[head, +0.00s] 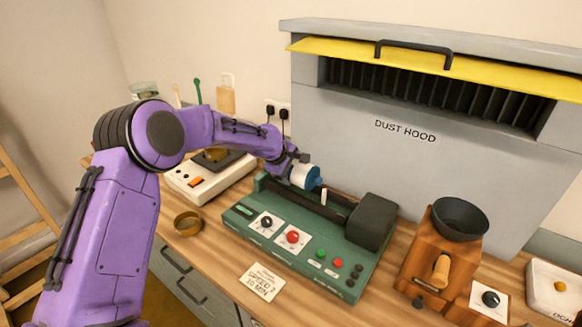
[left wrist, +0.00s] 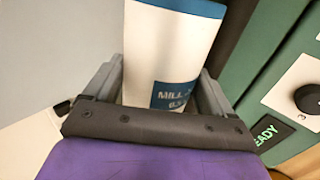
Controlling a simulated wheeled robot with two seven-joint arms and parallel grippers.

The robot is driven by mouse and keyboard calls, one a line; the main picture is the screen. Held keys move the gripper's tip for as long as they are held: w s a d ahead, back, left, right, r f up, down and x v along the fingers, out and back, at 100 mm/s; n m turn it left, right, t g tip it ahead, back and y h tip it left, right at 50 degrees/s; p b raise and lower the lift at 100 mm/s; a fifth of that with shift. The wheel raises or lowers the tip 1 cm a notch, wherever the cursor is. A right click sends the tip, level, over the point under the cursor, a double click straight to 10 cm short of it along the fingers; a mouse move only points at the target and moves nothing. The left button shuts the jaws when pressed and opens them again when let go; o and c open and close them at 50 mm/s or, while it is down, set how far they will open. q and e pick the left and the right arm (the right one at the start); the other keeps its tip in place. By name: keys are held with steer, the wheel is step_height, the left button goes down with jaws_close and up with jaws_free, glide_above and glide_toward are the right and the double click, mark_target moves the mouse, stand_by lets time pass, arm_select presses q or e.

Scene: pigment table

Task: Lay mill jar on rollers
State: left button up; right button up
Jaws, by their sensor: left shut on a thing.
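The mill jar (head: 304,177) is a white cylinder with a blue end, at the back left part of the green roller mill (head: 285,255). My left gripper (head: 292,168) is shut on it. In the left wrist view the mill jar (left wrist: 170,50) with its blue label lies between the two fingers of my left gripper (left wrist: 160,85). The dark rollers (head: 335,214) run along the back of the mill, at or just under the jar. I cannot tell whether the jar touches them. My right gripper is not in view.
A grey dust hood (head: 350,140) stands close behind the mill. A white scale (head: 200,185) and a brass ring (head: 187,223) are to the left. A wooden grinder (head: 437,260) stands to the right, and a card (head: 261,282) lies in front.

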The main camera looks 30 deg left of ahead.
arm_select(q)
steer(key=shift+f, duration=0.2)
stand_by(0.5)
steer(key=shift+f, duration=0.35)
steer(key=o, duration=1.2)
steer(key=shift+o, duration=0.2)
steer(key=shift+s, duration=0.1)
step_height(320, 180, up, 5)
steer(key=p, duration=0.5)
steer(key=shift+p, duration=0.4)
steer(key=shift+r+p, duration=0.3)
steer(key=shift+r, duration=1.7)
